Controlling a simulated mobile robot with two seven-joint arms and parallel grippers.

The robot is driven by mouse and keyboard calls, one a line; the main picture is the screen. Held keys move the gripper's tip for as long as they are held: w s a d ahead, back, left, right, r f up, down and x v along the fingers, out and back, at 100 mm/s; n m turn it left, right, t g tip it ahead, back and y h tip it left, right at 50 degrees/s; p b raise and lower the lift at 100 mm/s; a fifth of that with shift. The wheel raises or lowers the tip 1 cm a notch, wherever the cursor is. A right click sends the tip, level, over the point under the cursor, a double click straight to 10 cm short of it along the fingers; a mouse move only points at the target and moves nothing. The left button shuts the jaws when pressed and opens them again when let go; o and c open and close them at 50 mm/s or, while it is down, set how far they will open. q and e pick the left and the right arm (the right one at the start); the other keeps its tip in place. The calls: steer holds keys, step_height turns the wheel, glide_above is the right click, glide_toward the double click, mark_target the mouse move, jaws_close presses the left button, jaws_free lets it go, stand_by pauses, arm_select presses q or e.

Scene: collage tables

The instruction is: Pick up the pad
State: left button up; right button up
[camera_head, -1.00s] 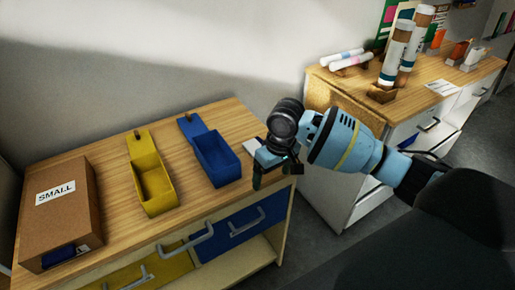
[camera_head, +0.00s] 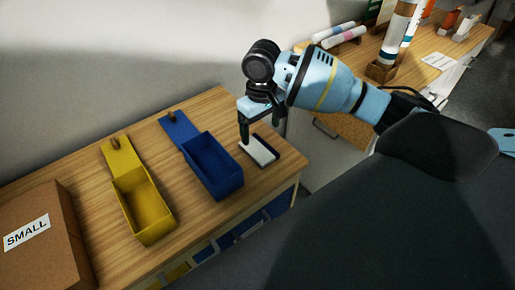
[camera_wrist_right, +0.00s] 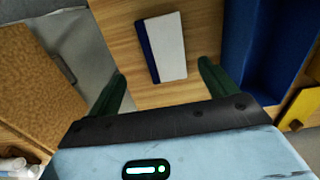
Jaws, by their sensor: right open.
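The pad (camera_head: 261,152) is a small flat white block with a dark blue edge, lying on the wooden table near its right end. In the right wrist view the pad (camera_wrist_right: 166,47) lies ahead of and between the fingers. My right gripper (camera_head: 259,136) is open and empty, above and beside the pad in the head view. My left gripper is not in view.
A blue open box (camera_head: 212,178) stands left of the pad, with a yellow open box (camera_head: 146,210) beyond it. A cardboard box (camera_head: 45,245) labelled SMALL sits at the far left. A second table (camera_head: 462,62) with tubes stands at the right.

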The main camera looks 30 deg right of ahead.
mark_target(259, 148)
steer(key=shift+w+f, duration=0.1)
steer(key=shift+f, duration=0.65)
steer(key=shift+a+f, duration=0.2)
steer(key=shift+f, duration=1.05)
steer(key=shift+a+f, duration=0.15)
steer(key=shift+f, duration=1.1)
steer(key=c, duration=1.1)
